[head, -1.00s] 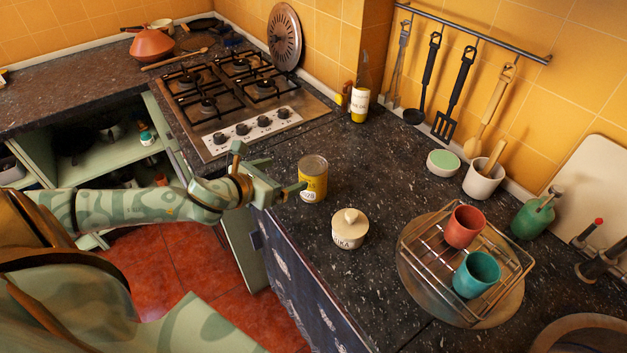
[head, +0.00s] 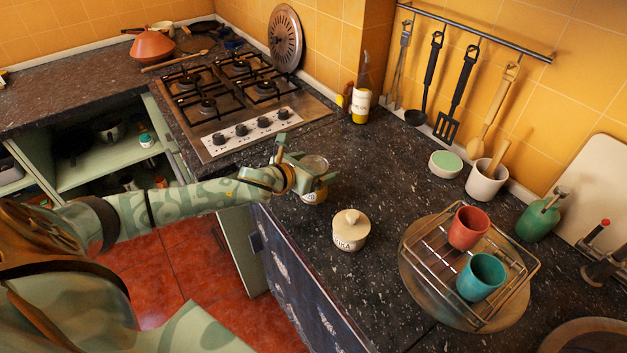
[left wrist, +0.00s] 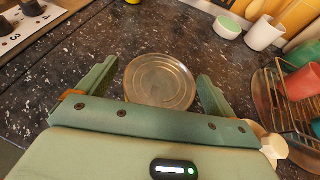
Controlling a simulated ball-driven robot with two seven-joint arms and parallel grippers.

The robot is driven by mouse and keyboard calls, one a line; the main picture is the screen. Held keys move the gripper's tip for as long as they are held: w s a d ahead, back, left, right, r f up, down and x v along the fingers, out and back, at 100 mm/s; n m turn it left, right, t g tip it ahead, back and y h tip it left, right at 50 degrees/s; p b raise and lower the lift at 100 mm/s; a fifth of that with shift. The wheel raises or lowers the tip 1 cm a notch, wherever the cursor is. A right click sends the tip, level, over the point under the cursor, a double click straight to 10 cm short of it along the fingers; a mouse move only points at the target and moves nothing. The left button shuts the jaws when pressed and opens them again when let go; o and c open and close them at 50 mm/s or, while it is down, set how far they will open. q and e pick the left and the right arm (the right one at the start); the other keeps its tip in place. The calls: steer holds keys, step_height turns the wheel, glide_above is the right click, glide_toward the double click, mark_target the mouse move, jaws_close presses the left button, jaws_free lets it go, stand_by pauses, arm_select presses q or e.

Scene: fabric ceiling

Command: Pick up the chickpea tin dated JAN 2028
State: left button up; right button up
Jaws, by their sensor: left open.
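A yellow-labelled tin with a bare metal lid (head: 314,163) stands upright on the dark speckled counter. Only part of its label shows, so I cannot read the full date. In the left wrist view its round lid (left wrist: 160,82) lies between my two fingers. My left gripper (head: 317,172) is open around the tin, with one finger on each side. In the left wrist view there is a gap between the lid and each finger of the gripper (left wrist: 158,70). My right gripper is not in view.
A lidded cream jar (head: 350,229) stands close to the tin. A wire rack (head: 428,240) with red and teal cups is further right. The gas hob (head: 238,95) is behind on the left. The counter behind the tin is mostly clear.

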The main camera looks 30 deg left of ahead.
arm_select(q)
steer(key=c, duration=1.4)
